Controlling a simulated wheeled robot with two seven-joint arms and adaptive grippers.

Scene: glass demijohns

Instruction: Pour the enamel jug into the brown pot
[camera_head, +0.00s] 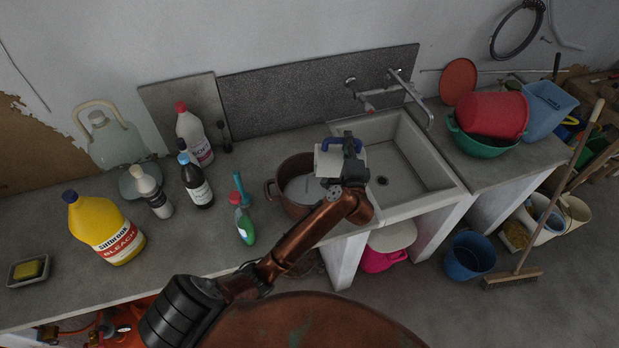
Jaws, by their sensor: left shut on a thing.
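The enamel jug (326,162) is white with a blue handle. It is held up between the brown pot and the sink, near the pot's upper right rim. My left gripper (349,152) is shut on the jug and covers much of it. How far the jug is tilted, and its contents, I cannot tell. The brown pot (272,190) stands open on the counter, left of the sink, with a pale grey inside. My left wrist and the jug hide part of its right side. My right gripper is not in view.
Further left are a dark bottle (197,187), a white bottle (194,138), a yellow bleach jug (100,228) and a glass demijohn (117,143). The sink (414,170) is right, its tap (411,97) above.

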